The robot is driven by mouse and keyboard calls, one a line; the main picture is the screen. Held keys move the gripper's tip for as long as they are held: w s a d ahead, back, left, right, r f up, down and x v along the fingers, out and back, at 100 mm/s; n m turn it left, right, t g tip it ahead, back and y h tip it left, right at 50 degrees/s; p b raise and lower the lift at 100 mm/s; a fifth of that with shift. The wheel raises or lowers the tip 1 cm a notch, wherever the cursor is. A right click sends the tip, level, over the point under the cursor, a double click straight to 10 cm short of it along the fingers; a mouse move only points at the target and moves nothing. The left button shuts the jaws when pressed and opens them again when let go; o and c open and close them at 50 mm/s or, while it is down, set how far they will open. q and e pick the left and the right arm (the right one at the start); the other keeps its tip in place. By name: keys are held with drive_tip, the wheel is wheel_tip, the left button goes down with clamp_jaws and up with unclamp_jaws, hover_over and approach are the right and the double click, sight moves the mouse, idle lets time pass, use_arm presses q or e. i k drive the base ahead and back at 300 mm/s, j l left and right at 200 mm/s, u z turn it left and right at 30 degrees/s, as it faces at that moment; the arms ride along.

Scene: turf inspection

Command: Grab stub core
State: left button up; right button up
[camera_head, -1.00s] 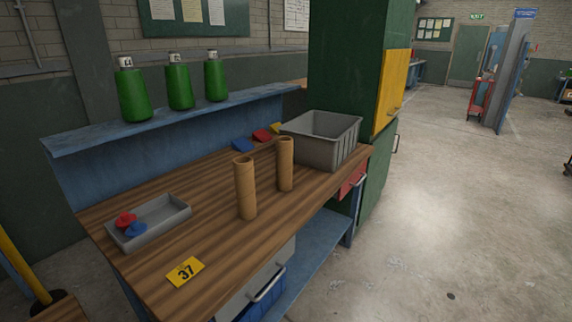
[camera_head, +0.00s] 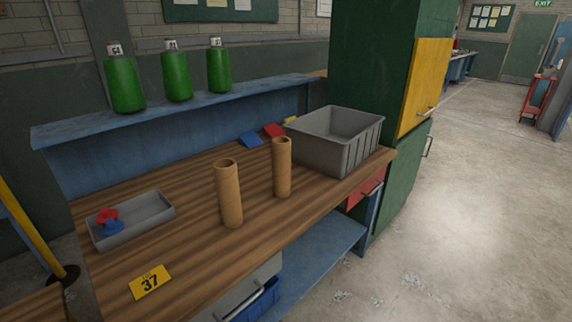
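Two brown cardboard-like tubes stand upright on the wooden bench top. The nearer tube (camera_head: 229,195) is left of the farther tube (camera_head: 281,168), and the two are apart. Both have open tops. I cannot tell from their look which one is the stub core. Three green cones or spools (camera_head: 176,76) with white labelled tops stand on the blue shelf (camera_head: 200,103) behind the bench. Neither of my grippers shows in the head view.
The wooden bench (camera_head: 190,255) carries a grey tray (camera_head: 150,222) with red and blue pieces, a yellow "37" card (camera_head: 150,282) and a grey bin (camera_head: 335,150). A green cabinet (camera_head: 375,75) stands at right. Floor (camera_head: 470,210) is open beyond.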

sight(281, 145)
drive_tip(key=i+l+u, duration=0.1)
drive_tip(key=l, duration=0.3)
drive_tip(key=i+l+u, duration=0.15)
drive_tip(key=l, duration=0.25)
drive_tip(key=i+l+u, duration=0.1)
drive_tip(key=l, duration=0.3)
drive_tip(key=i+l+u, duration=0.15)
drive_tip(key=l, duration=0.25)
drive_tip(key=i+l+u, duration=0.1)
drive_tip(key=l, duration=0.35)
